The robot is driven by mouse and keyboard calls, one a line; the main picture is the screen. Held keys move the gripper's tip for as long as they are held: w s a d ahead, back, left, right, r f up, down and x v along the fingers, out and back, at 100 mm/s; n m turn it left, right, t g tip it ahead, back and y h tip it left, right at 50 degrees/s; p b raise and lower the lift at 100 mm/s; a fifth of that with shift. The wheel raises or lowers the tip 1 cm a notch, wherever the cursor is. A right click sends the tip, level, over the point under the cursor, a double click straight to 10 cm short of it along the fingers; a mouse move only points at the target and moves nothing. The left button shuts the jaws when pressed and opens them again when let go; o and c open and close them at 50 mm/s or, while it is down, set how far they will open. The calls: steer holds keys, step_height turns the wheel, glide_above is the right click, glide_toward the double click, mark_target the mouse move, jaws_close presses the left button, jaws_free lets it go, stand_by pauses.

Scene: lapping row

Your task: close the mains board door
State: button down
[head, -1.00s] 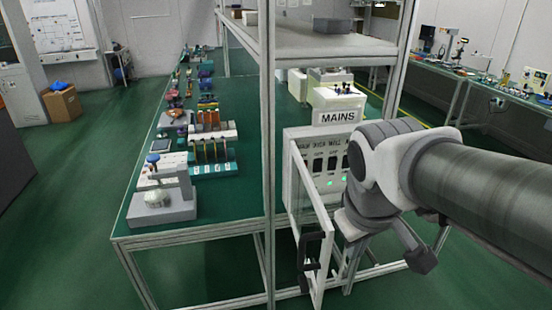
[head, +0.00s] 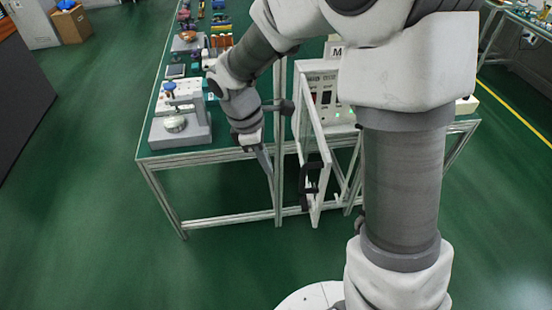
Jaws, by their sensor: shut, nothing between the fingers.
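The mains board (head: 328,95) is a pale box with a row of switches and a green light, under a partly hidden sign. Its door (head: 316,130), a light frame around a clear panel, stands open. It is hinged at the board's left side and swung out towards me. A black handle (head: 312,182) sits near its free edge. My gripper (head: 268,176) is shut and empty, pointing down to the left of the door, on the handle side. It appears apart from the door. My arm hides the right part of the board.
The green-topped bench (head: 155,140) carries a grey device (head: 182,128) and several small items. A metal upright (head: 279,190) stands close beside my gripper, left of the door. The green floor (head: 110,220) at the left is clear.

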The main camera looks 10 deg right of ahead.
steer(key=s+d+f+p, duration=0.1)
steer(key=d+f, duration=0.5)
steer(key=f, duration=0.2)
steer(key=shift+d+f, duration=0.15)
steer(key=shift+f, duration=0.15)
steer(key=shift+s+d, duration=0.15)
